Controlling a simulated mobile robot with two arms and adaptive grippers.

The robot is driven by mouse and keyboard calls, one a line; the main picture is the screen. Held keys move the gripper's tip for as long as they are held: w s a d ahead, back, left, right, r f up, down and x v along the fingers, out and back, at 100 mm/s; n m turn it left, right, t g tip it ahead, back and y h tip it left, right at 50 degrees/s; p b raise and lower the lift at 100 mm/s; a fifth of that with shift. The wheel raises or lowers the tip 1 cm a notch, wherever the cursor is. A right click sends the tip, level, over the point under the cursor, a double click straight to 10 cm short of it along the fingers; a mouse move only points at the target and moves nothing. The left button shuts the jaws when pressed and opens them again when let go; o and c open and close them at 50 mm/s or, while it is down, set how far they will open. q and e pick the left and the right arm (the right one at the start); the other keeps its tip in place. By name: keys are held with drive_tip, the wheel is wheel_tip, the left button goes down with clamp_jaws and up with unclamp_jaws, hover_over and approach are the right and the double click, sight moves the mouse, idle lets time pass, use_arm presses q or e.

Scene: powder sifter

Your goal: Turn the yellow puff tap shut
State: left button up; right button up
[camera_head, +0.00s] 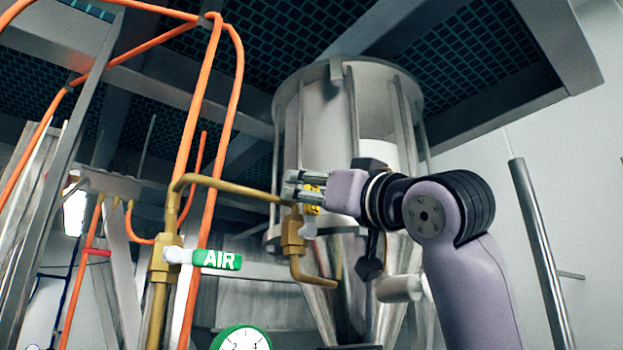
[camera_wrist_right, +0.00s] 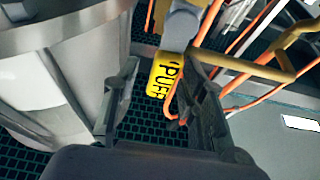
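The yellow puff tap (camera_head: 313,208) shows in the head view as a small yellow patch, mostly hidden behind my right gripper (camera_head: 292,185). It sits by the brass valve (camera_head: 292,235) on the pipe in front of the steel hopper. In the right wrist view the tap's yellow handle (camera_wrist_right: 165,76) reads "PUFF" and joins a grey stem (camera_wrist_right: 180,28). The fingers of my right gripper (camera_wrist_right: 160,62) stand apart on either side of the handle. I see a gap on the left; contact on the right is unclear. My left gripper is not in view.
The steel hopper (camera_head: 318,120) stands close behind the tap. A green AIR tap (camera_head: 217,260) is on the brass pipe (camera_head: 230,187) to the left, above a green-rimmed gauge (camera_head: 241,341). Orange pipes (camera_head: 199,100) rise on the left. A grey post (camera_head: 540,255) stands at the right.

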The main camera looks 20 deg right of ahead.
clamp_jaws()
idle(0.6)
idle(0.4)
